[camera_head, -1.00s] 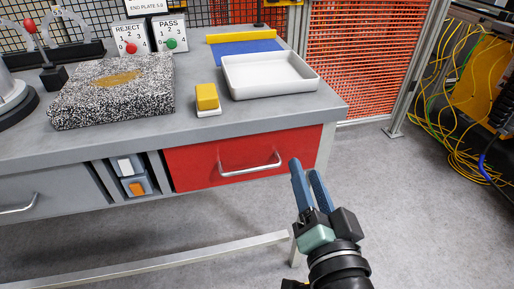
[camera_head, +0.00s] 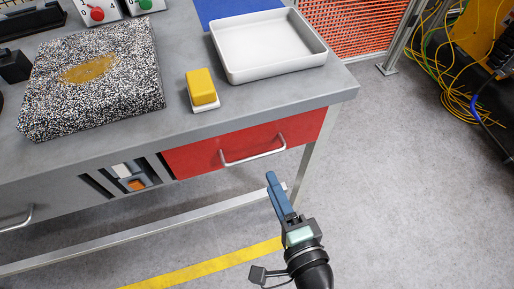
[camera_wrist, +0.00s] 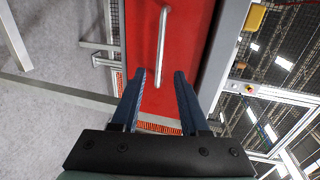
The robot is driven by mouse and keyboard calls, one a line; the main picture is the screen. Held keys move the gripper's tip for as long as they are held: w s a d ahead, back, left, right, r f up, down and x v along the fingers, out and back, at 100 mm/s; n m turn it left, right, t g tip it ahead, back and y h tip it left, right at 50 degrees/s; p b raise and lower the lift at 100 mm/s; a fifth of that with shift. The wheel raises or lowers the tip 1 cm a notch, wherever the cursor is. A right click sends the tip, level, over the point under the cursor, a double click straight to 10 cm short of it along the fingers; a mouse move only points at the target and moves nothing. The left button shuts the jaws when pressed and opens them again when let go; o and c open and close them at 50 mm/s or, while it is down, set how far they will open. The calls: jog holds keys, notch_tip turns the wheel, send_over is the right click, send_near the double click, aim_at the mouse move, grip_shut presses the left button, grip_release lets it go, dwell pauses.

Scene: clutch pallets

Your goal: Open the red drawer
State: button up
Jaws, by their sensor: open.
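The red drawer (camera_head: 205,157) is set under the right part of the grey workbench and looks shut, its front in line with the bench. Its silver bar handle (camera_head: 254,157) runs across the front. My gripper (camera_head: 271,182) is below and in front of the handle, apart from it, with blue fingers. In the wrist view my gripper (camera_wrist: 158,76) is open and empty. There the handle (camera_wrist: 161,45) stands upright in the picture, between the lines of the two fingers and beyond their tips, against the red drawer front (camera_wrist: 190,35).
On the bench (camera_head: 345,88) stand a white tray (camera_head: 325,56), a yellow block (camera_head: 201,86) on a white base and a speckled slab (camera_head: 130,95). A small cubby (camera_head: 128,175) and a grey drawer (camera_head: 62,198) lie left of the red drawer.

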aim_at(258, 155)
jog(key=x, duration=1)
jog(key=shift+c, duration=0.2)
jog(key=shift+s, duration=0.1)
grip_shut()
dwell(0.9)
